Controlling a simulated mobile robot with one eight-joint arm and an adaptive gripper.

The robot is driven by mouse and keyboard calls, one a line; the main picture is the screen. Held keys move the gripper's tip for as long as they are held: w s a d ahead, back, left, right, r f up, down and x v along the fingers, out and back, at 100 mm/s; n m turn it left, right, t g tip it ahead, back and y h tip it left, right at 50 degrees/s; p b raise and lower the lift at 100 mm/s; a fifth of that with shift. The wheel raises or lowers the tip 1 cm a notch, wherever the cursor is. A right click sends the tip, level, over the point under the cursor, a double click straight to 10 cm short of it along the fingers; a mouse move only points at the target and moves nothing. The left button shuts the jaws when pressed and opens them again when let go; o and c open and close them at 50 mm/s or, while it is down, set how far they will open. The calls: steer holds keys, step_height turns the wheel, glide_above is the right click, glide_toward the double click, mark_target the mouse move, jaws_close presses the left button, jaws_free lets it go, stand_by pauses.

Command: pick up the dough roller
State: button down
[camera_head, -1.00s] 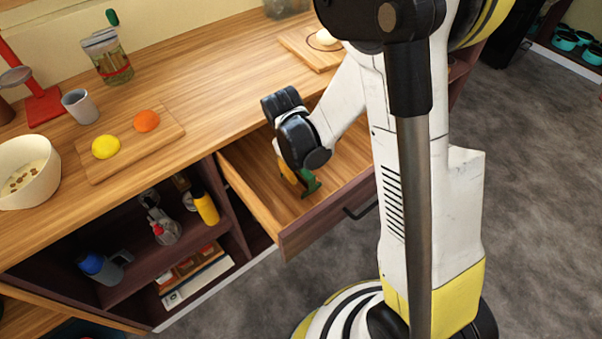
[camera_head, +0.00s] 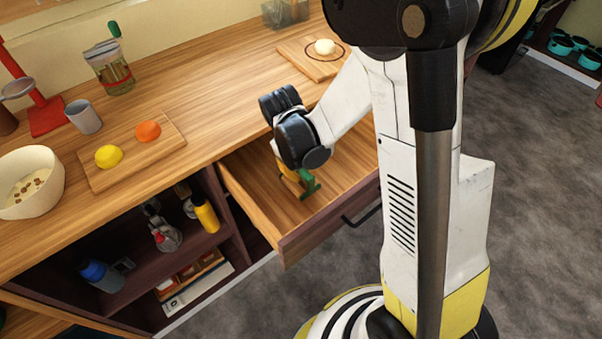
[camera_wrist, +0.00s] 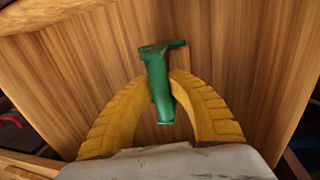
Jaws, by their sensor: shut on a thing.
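The dough roller (camera_head: 308,184) is a small green T-shaped tool. In the wrist view the dough roller (camera_wrist: 158,88) stands between the yellow fingers, its crosspiece beyond the tips and its stem running back toward the palm. My gripper (camera_head: 298,182) is over the inside of the open wooden drawer (camera_head: 255,190), pointing down. In the wrist view my gripper (camera_wrist: 160,82) is shut on the stem of the dough roller. I cannot tell whether the roller touches the drawer floor. My wrist hides part of the drawer in the head view.
The drawer walls stand close around my gripper. On the counter are a cutting board (camera_head: 100,182) with a lemon and an orange, a grey cup (camera_head: 84,117), a white bowl (camera_head: 35,185) and a jar (camera_head: 113,72). An open shelf (camera_head: 130,290) lies left of the drawer.

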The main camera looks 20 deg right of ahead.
steer(key=s+d+r+p, duration=0.1)
steer(key=d+r+p, duration=0.3)
steer(key=d+r, duration=0.3)
steer(key=d, duration=0.4)
steer(key=shift+s+d+r, duration=0.2)
steer(key=shift+d+r, duration=0.1)
steer(key=shift+r, duration=0.1)
